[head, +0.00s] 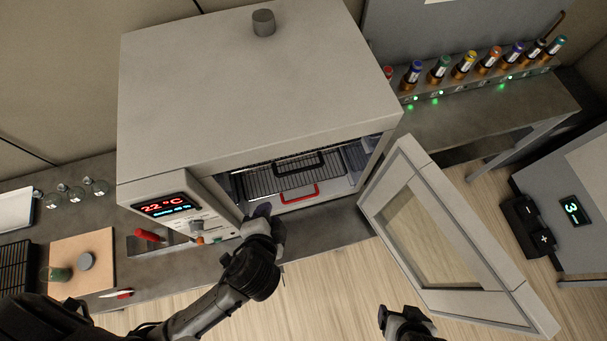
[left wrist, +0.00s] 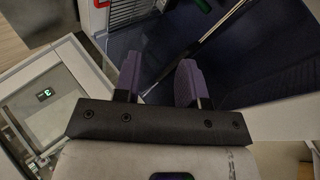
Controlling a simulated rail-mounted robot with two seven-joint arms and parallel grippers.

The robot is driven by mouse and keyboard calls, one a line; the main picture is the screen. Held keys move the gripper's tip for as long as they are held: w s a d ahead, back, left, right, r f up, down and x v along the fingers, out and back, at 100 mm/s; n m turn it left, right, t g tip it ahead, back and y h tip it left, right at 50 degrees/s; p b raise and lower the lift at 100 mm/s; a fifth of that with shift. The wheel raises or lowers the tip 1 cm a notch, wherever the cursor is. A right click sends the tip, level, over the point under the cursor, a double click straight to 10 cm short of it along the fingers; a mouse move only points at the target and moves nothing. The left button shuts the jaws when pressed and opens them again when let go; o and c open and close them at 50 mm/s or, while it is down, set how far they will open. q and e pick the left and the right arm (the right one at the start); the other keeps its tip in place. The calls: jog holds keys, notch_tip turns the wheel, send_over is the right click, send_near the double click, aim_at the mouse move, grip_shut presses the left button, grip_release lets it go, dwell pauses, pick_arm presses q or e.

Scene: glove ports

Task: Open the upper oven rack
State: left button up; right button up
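The oven (head: 250,90) is a large pale grey box with its windowed door (head: 455,240) swung open to the right. Inside, a wire rack with a black handle (head: 298,163) appears above a red handle (head: 299,193); part of the wire rack also shows in the left wrist view (left wrist: 128,12). My left gripper (head: 262,211) is at the left front of the opening, left of the red handle and apart from it. Its purple-padded fingers (left wrist: 160,82) are spread with nothing between them. My right gripper (head: 400,316) is low in the head view, below the oven door; its finger gap is unclear.
The control panel (head: 168,207) is left of the opening, with a red-handled tool (head: 148,235) beneath it. Several capped bottles (head: 463,65) stand in a row at the back right. A wooden board (head: 82,262) lies on the left bench. The open door bounds the right side.

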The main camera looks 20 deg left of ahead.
aim_at(302, 169)
pick_arm(q)
jog(key=w+d+m+t+b, duration=0.2)
jog(key=d+m+t+b, duration=0.3)
jog(key=d+t, duration=0.1)
jog(key=shift+y, duration=0.4)
jog(key=x, duration=0.8)
jog(key=p+x, duration=0.1)
jog(key=x, duration=0.4)
jog(key=shift+w+a+r, duration=0.15)
jog(key=shift+r, duration=0.1)
pick_arm(e)
notch_tip(302, 169, down, 6)
pick_arm(q)
grip_shut()
